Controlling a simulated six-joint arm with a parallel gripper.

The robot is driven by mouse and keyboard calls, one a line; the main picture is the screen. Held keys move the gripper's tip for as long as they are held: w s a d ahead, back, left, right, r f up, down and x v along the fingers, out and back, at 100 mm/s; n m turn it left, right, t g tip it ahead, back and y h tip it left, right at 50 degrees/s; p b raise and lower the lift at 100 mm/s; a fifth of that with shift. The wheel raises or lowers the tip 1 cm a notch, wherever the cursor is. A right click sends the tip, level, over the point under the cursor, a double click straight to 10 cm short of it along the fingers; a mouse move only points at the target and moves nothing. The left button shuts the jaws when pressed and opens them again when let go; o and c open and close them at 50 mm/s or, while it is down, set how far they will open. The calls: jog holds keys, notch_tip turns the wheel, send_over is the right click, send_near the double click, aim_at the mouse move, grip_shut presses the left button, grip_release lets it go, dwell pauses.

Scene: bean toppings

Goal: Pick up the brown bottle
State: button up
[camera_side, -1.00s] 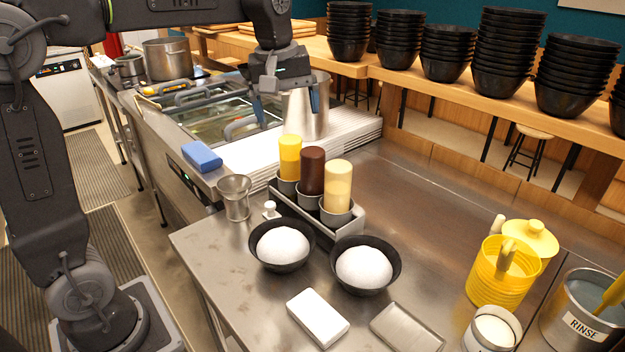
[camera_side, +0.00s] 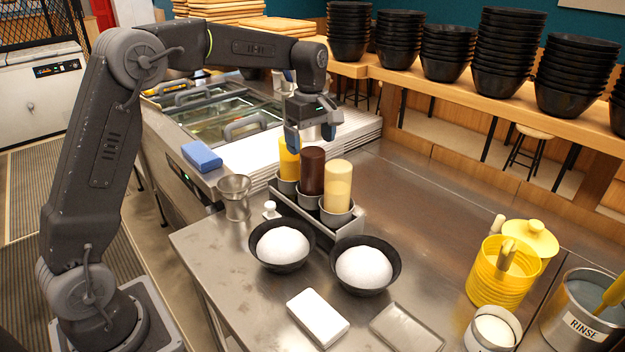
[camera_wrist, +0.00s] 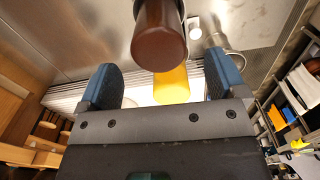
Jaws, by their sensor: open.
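The brown bottle (camera_side: 312,171) stands upright in the middle cup of a metal caddy (camera_side: 290,209), between a yellow bottle (camera_side: 289,160) and a cream bottle (camera_side: 338,184). My gripper (camera_side: 312,138) is open and empty, above and slightly behind the bottles in the side view. In the wrist view my gripper (camera_wrist: 160,88) has its two blue fingers apart. The brown bottle (camera_wrist: 159,35) shows there beyond the fingertips, near the middle, and the yellow bottle (camera_wrist: 171,86) shows between the fingers. No contact with a bottle can be made out.
Two black bowls of white rice (camera_side: 283,245) (camera_side: 364,267) sit before the caddy. A metal cup (camera_side: 235,197) stands left of it. A blue sponge (camera_side: 202,156) lies behind. A yellow pot (camera_side: 497,275) stands right. The counter's middle right is clear.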

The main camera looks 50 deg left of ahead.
aim_at(314, 151)
jog(key=shift+d+f, duration=0.2)
jog(key=shift+f, duration=1.25)
jog(key=shift+d+f, duration=0.2)
jog(key=shift+f, duration=1.2)
jog(key=shift+r, duration=0.1)
jog(key=c, duration=0.7)
